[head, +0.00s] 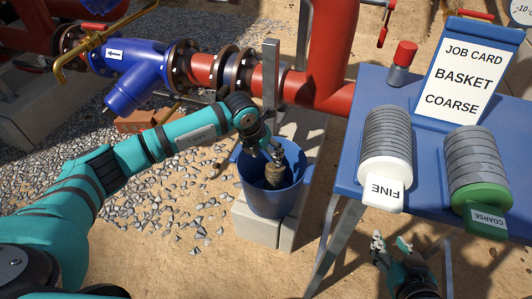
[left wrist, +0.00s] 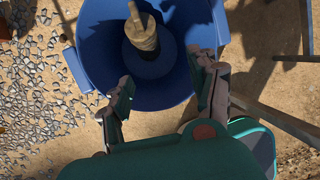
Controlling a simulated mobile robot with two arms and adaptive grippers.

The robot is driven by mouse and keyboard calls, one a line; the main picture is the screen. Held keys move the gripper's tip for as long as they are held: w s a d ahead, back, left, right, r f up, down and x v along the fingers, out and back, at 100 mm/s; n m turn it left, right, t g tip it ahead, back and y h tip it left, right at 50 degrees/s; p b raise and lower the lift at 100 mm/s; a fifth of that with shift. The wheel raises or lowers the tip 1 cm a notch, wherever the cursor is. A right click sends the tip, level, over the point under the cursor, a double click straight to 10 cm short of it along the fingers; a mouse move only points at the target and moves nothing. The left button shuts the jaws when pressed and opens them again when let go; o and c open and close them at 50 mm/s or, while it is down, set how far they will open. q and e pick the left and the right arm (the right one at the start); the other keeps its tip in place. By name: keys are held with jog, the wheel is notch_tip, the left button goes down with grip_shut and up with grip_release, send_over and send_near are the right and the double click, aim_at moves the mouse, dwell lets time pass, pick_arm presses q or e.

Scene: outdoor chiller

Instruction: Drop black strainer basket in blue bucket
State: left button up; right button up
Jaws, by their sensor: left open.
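The blue bucket (head: 277,203) stands on pale blocks in the middle of the head view; it also fills the top of the left wrist view (left wrist: 100,65). The strainer basket (left wrist: 150,60) is inside it, with a dark body, a tan, dirty-looking top (left wrist: 143,35) and a thin upright handle. In the head view the tan part of the basket (head: 275,173) shows just below my left gripper (head: 270,150). My left gripper is open above the bucket, its fingers (left wrist: 162,80) apart and empty. My right gripper (head: 391,243) is open and empty below the table.
A blue table (head: 345,165) at the right carries a white FINE basket (head: 385,165), a green COARSE basket (head: 478,190) and a job card (head: 462,80) reading BASKET COARSE. Red pipes and a blue strainer body (head: 140,70) lie behind. Gravel (head: 140,205) covers the left.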

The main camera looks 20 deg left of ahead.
pick_arm(q)
jog(key=shift+f, duration=0.1)
pick_arm(e)
jog(key=shift+w+r, duration=0.1)
jog(key=shift+r, duration=0.05)
dwell(0.4)
pick_arm(q)
jog(key=shift+o, duration=0.4)
jog(key=o, duration=0.6)
jog(key=shift+o, duration=0.2)
notch_tip(320, 180, up, 7)
jog(key=s+p, duration=0.1)
jog(key=p, duration=0.4)
jog(key=shift+a+p, duration=0.3)
pick_arm(e)
jog(key=s+d+f+g+h, duration=0.1)
jog(key=s+d+f+g, duration=0.1)
jog(key=s, duration=0.4)
jog(key=s+d+f+g+h, duration=0.1)
jog(key=s+d+f+g, duration=0.1)
jog(key=s+f+g, duration=0.2)
jog(key=shift+s+f+g, duration=0.3)
jog(key=shift+s+g, duration=0.7)
jog(key=shift+g, duration=0.1)
